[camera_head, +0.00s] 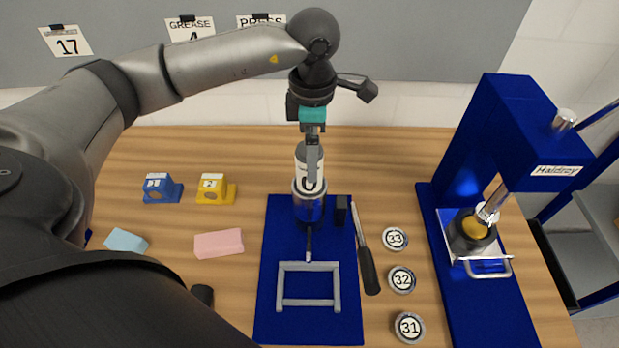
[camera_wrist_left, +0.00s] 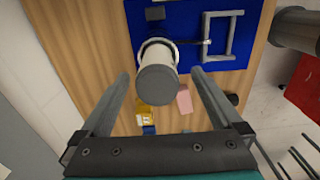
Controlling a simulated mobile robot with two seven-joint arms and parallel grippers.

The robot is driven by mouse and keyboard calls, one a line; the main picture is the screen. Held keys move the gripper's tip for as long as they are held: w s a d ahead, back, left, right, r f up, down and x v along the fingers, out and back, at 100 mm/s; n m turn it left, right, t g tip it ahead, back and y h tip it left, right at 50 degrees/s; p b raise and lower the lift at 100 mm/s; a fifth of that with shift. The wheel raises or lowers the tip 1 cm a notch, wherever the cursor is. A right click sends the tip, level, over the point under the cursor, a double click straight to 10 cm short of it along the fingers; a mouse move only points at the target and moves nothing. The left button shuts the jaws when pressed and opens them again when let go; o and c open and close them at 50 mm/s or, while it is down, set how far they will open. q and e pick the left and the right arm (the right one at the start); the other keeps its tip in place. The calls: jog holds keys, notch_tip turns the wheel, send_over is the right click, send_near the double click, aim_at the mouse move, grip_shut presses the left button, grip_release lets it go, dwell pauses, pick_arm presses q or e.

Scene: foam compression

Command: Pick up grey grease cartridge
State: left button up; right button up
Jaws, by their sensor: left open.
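The grey grease cartridge (camera_wrist_left: 158,84) stands upright in a round holder (camera_head: 309,207) on a blue board (camera_head: 284,235). In the head view its pale upper body (camera_head: 301,158) shows partly behind a gripper finger. My left gripper (camera_head: 313,158) points down over it with its jaws open. In the left wrist view the cartridge's round grey end lies between the two open fingers (camera_wrist_left: 160,74), with a visible gap on each side. My right gripper is not in view.
A grey frame handle (camera_head: 309,303), a black block (camera_head: 341,210) and a black-handled tool (camera_head: 368,268) are near the holder. Numbered round tins (camera_head: 402,280) lie to the right. A blue press (camera_head: 478,150) stands further right. Blue, yellow and pink blocks (camera_head: 219,243) lie left.

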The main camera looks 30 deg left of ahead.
pick_arm(q)
jog(key=shift+a+f+p, duration=0.15)
jog(key=shift+f, duration=0.8)
jog(key=shift+a+f+p, duration=0.15)
jog(key=shift+f, duration=0.8)
grip_shut()
